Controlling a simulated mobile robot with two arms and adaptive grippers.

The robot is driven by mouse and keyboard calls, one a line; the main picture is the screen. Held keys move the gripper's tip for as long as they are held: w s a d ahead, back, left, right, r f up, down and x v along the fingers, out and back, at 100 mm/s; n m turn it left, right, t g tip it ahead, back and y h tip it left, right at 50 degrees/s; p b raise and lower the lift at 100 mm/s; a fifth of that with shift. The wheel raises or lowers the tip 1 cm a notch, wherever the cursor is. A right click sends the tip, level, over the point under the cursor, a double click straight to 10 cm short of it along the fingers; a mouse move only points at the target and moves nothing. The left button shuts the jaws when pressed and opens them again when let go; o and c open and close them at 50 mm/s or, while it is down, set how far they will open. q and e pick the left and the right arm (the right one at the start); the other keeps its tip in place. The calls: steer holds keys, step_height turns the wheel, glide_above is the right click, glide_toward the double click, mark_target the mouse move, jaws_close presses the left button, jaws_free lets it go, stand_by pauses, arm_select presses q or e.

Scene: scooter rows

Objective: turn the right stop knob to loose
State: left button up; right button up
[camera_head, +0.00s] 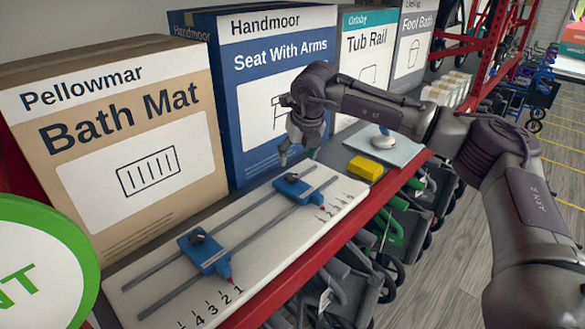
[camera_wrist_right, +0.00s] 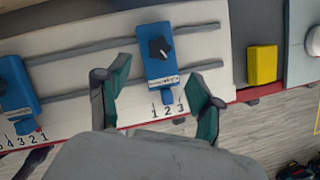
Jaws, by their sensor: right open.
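The right stop (camera_head: 295,189) is a blue block across two grey rails on a white board. Its black knob (camera_head: 291,177) is on top; in the right wrist view the knob (camera_wrist_right: 160,48) shows clearly above a white label strip too small to read. The right stop's front end points near the 2 of a printed scale. My right gripper (camera_head: 298,155) hangs over the right stop, open and empty. In the right wrist view its green-padded fingers (camera_wrist_right: 158,72) stand apart on either side of the block, with the knob beyond the tips. My left gripper is out of view.
A similar left stop (camera_head: 205,253) with a dark knob sits on the same rails, nearer its own scale. A yellow block (camera_head: 365,168) and a pale plate (camera_head: 400,150) lie to the right. Large boxes, including a Seat With Arms box (camera_head: 235,120), stand close behind the board. A red shelf edge runs along the front.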

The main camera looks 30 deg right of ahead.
mark_target(292, 176)
steer(key=p+x, duration=0.2)
steer(key=x, duration=0.5)
steer(key=shift+w+f, duration=0.1)
steer(key=shift+w, duration=0.05)
steer(key=shift+w+f, duration=0.2)
steer(key=shift+f, duration=0.3)
